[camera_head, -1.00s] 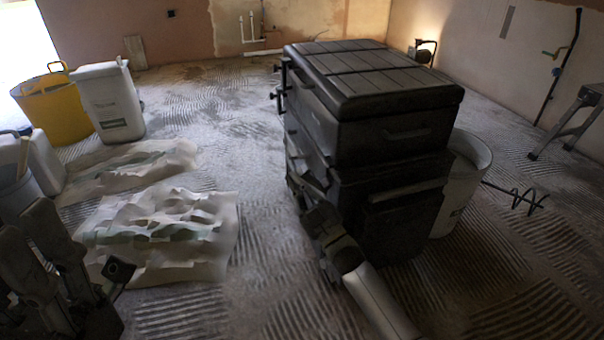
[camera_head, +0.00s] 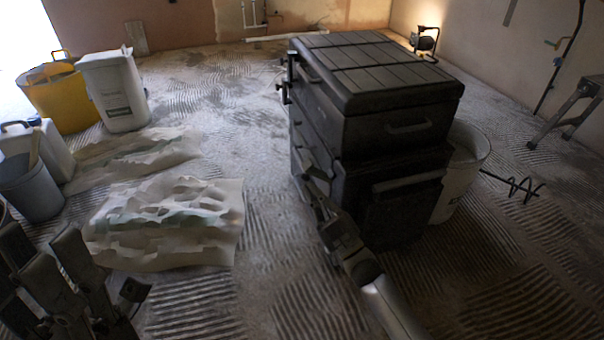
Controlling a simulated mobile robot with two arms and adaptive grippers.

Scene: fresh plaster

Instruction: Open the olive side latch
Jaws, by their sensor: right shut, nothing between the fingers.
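A large dark tool chest (camera_head: 400,120) with a slatted lid stands on the floor right of the middle. Small dark latch-like fittings (camera_head: 284,92) stick out from its left side; in this dim light I cannot tell which is olive, nor whether any is open. My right gripper (camera_head: 312,172) is shut and empty. It is close to the lower left side of the chest, below these fittings; whether it touches the chest is unclear. My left gripper (camera_head: 44,245) is at the lower left, its dark fingers apart, far from the chest.
A whitish bucket (camera_head: 462,175) stands behind the chest's right side. Crumpled sheets (camera_head: 165,225) lie on the floor to the left. A yellow tub (camera_head: 62,98), a white container (camera_head: 113,90) and a grey bucket (camera_head: 30,190) stand further left. Ridged floor between sheets and chest is clear.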

